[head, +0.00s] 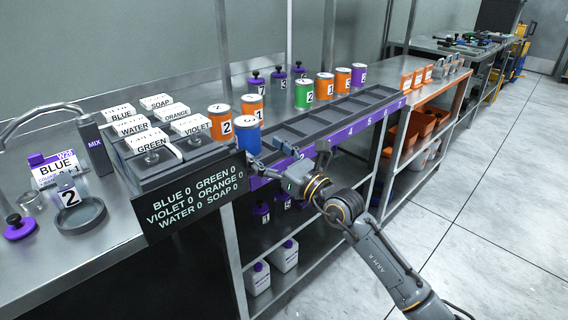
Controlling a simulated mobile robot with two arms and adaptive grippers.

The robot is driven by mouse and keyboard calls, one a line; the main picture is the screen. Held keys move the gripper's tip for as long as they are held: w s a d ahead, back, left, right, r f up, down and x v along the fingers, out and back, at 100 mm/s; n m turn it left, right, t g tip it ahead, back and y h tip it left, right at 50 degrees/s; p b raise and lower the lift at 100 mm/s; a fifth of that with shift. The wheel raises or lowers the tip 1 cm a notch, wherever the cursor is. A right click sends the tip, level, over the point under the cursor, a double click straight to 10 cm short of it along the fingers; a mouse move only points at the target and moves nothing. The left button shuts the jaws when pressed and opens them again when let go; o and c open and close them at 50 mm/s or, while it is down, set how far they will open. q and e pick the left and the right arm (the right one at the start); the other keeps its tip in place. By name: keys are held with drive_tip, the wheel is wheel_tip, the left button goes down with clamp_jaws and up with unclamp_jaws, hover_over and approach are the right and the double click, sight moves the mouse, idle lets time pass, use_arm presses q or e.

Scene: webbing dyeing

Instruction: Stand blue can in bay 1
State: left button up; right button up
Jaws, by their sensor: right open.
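The blue can (248,138) stands upright at the near left end of the long dark tray (330,110). The tray has a purple front strip with white numbers; 4 and higher numbers are readable along it. My right gripper (268,158) is open just right of the can and close to it. I cannot tell whether a finger touches the can. The can's base and the bay 1 label are hidden behind the gripper and the dark display box, so I cannot tell if the can is inside bay 1. My left gripper is not in view.
Orange cans (219,122) stand just behind the blue can, and a green can (304,93) with more cans lines the tray's back side. The display box (195,190) with white-labelled lids is close on the left. Open floor (480,220) lies right.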

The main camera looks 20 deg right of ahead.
drive_tip(key=s+d+f+m+t, duration=0.1)
drive_tip(key=s+d+f+m, duration=0.15)
drive_tip(key=s, duration=0.45)
drive_tip(key=s+d+f+m+g+h, duration=0.2)
drive_tip(key=s+d+f+m+h, duration=0.15)
drive_tip(key=f+m, duration=0.55)
drive_tip(key=s+d+f+m+g+h, duration=0.2)
drive_tip(key=f+m+h, duration=0.3)
drive_tip(key=f+m, duration=0.4)
drive_tip(key=s+d+f+m+g+h, duration=0.1)
drive_tip(key=s+d+f+m+h, duration=0.25)
drive_tip(key=f+m, duration=0.55)
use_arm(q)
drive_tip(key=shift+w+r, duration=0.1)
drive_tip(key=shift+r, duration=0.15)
use_arm(e)
drive_tip(key=s+a+f+m+g+y, duration=0.2)
drive_tip(key=s+a+f+m+g, duration=0.2)
drive_tip(key=s+f, duration=0.5)
drive_tip(key=s+a+f+m+g+y, duration=0.2)
drive_tip(key=s+a+f+m+g, duration=0.3)
drive_tip(key=s+a+f+g, duration=0.2)
drive_tip(key=s+a+f, duration=0.2)
drive_tip(key=s+f, duration=0.1)
drive_tip(key=s, duration=0.1)
drive_tip(key=shift+s+g, duration=0.3)
drive_tip(key=shift+s, duration=0.05)
